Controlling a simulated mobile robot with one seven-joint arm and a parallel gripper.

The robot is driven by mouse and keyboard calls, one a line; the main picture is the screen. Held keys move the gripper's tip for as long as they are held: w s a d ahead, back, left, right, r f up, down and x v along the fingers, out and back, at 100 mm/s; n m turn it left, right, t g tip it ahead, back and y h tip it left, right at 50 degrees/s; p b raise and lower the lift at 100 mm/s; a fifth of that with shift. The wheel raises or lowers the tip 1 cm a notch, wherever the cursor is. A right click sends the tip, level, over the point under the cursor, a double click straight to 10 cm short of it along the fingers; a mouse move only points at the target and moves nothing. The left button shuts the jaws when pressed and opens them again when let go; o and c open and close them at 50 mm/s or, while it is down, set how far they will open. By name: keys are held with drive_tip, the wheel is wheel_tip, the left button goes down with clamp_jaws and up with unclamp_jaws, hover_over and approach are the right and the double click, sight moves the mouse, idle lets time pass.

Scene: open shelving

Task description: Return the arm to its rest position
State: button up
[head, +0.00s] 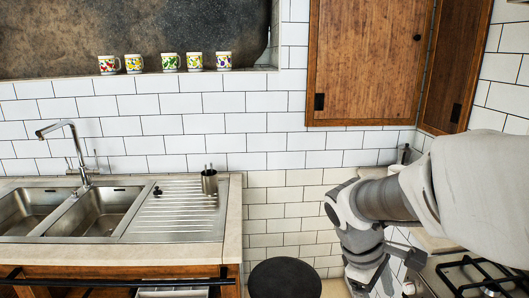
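My arm (470,185) comes in from the right edge and bends downward at a grey and white joint (350,205). Its lower links (368,262) hang between the round black top and the stove and run off the bottom edge. I cannot make out the gripper's fingers in the head view, nor whether they hold anything.
A black round top (284,279) stands left of the arm. A stove (470,277) is close on its right. A wooden cabinet (366,60) hangs above. Several mugs (170,62) line a ledge.

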drive_tip(key=s+a+r+m+t+y+p, duration=0.2)
drive_tip(key=s+a+r+m+t+y, duration=0.2)
drive_tip(key=s+a+r+m, duration=0.3)
wheel_tip(320, 180, up, 4)
drive_tip(key=shift+s+f+m+t+p, duration=0.15)
drive_tip(key=shift+s+m+t+p, duration=0.25)
drive_tip(key=shift+s+m+t, duration=0.6)
drive_tip(key=shift+s, duration=0.1)
drive_tip(key=c, duration=0.4)
drive_tip(key=shift+d, duration=0.15)
drive_tip(key=shift+c, duration=0.2)
